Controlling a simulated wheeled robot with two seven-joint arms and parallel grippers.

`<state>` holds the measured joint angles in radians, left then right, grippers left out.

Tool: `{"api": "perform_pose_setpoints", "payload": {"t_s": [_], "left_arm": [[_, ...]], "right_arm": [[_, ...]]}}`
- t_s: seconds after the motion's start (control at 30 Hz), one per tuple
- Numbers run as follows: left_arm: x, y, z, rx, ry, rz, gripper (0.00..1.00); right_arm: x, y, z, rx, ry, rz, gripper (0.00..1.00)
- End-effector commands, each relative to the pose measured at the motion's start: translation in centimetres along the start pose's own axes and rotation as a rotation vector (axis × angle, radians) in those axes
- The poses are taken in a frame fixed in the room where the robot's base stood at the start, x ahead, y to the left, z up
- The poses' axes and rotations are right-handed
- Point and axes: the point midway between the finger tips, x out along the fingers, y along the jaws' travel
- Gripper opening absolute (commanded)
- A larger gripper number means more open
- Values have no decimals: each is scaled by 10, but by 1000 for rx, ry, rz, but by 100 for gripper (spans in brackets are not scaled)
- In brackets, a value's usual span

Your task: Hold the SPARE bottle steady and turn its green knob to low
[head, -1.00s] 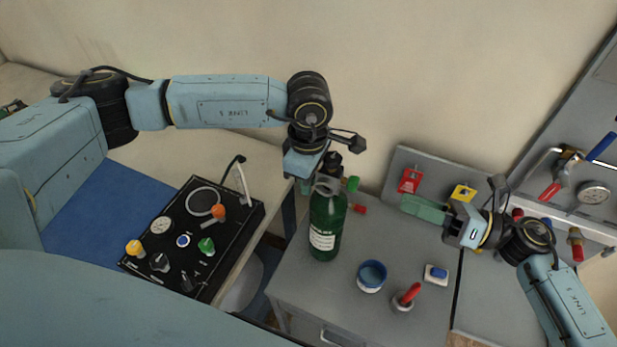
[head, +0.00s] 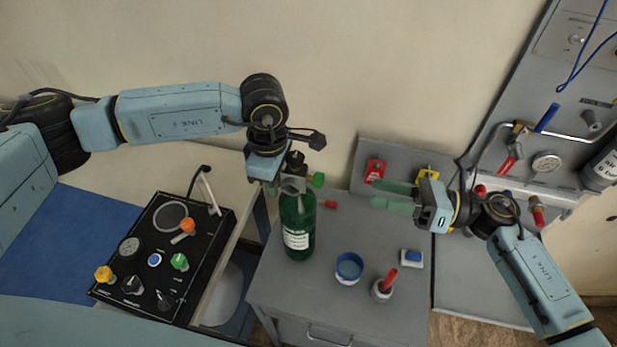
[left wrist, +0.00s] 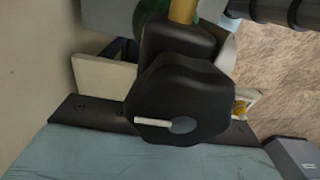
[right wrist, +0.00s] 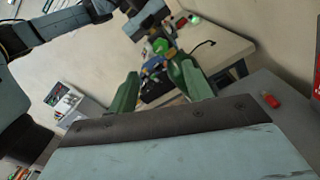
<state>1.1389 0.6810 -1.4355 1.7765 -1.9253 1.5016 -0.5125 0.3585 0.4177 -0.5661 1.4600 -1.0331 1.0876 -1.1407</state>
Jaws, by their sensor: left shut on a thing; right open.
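The SPARE bottle (head: 298,225) is dark green with a white label whose print is too small to read. It stands upright on the grey bench. My left gripper (head: 291,186) is shut around its neck, just below the black top. In the left wrist view the black wheel on top (left wrist: 180,100), with a white mark, hides most of the grip. The green knob (head: 318,180) sticks out to the right of the neck; it also shows in the right wrist view (right wrist: 160,46). My right gripper (head: 376,195) is open and empty, apart from the knob, its fingers pointing left towards it.
A red fitting (head: 330,204) is beside the bottle. A blue-lined cup (head: 348,268), a red-handled item (head: 384,285) and a blue button box (head: 411,258) stand in front. A black trainer panel (head: 150,260) lies left. Red (head: 375,170) and yellow tags are behind my right gripper.

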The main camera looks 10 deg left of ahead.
Motion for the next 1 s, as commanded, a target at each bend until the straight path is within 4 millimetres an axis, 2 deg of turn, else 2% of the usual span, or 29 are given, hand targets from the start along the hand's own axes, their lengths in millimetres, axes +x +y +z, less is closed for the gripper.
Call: {"api": "perform_pose_setpoints", "payload": {"t_s": [0.13,0.27,0.37,0.7,0.8,1.0], "left_arm": [[-1,1,0,-1,0,2,0],[-1,1,0,-1,0,2,0],[-1,1,0,-1,0,2,0],[-1,1,0,-1,0,2,0],[-1,1,0,-1,0,3,0],[-1,1,0,-1,0,3,0]], "right_arm": [[-4,0,1,-134,0,-1,50],[3,0,1,-176,-1,0,50],[17,0,1,-177,0,0,50],[84,0,2,-174,-1,1,50],[98,0,1,-173,-1,-1,50],[113,0,1,-173,1,-2,50]]}}
